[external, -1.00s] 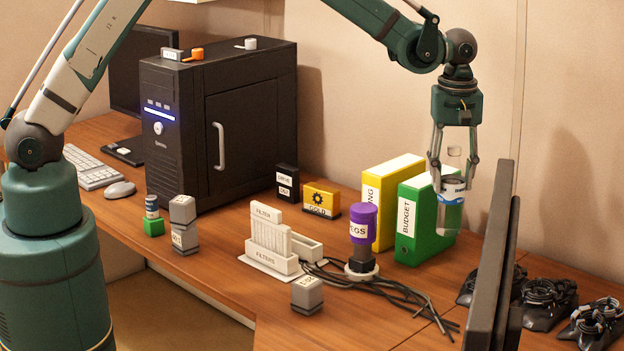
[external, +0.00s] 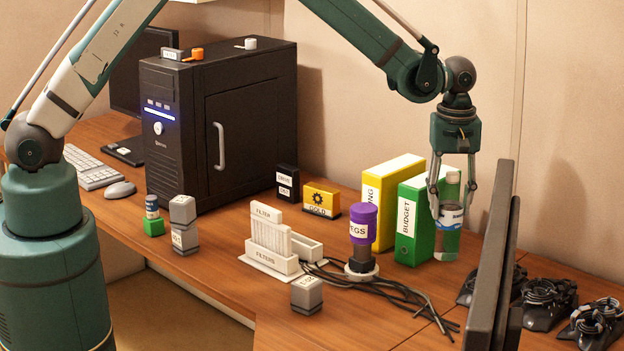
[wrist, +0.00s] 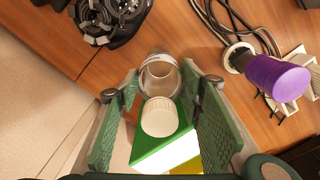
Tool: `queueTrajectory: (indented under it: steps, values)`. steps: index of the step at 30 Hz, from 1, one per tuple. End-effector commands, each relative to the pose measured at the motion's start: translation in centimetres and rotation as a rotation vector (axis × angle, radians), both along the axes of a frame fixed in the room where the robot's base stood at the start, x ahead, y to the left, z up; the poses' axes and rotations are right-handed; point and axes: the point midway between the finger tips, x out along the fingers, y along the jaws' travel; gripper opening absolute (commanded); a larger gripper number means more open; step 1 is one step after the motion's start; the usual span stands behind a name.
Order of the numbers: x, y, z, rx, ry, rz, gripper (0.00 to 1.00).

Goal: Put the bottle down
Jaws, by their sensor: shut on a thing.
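My gripper (external: 451,208) is shut on a clear bottle (external: 447,244) with a white-and-dark label band, beside the green BUDGET binder (external: 407,222). The bottle is upright, its bottom near desk level; I cannot tell whether it touches the desk. In the wrist view, the fingers of my gripper (wrist: 160,88) stand on either side of the bottle (wrist: 160,76), its white cap (wrist: 161,117) toward the camera. The wooden desk (external: 385,320) lies below.
A yellow binder (external: 380,180) stands behind the green one. A purple-topped object (external: 363,222) and dark cables (external: 405,296) lie to the left. A dark upright panel (external: 490,265) stands close at the right, with several black devices (external: 540,302) beyond it.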

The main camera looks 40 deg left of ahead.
Motion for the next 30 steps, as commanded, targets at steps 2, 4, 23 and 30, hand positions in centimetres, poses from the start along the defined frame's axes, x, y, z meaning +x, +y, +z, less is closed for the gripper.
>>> queueTrajectory:
  steps: [2, 4, 23, 30]
  values:
    - [0.0, 0.0, -0.5, 0.0, 0.0, 0.0, 0.09]
    - [0.0, 0.0, -1.2, 0.0, 0.0, 0.0, 0.09]
    - [0.0, 0.0, -3.7, 0.0, 0.0, 0.0, 0.09]
    - [0.0, 0.0, -3.9, 0.0, 0.0, 0.0, 0.44]
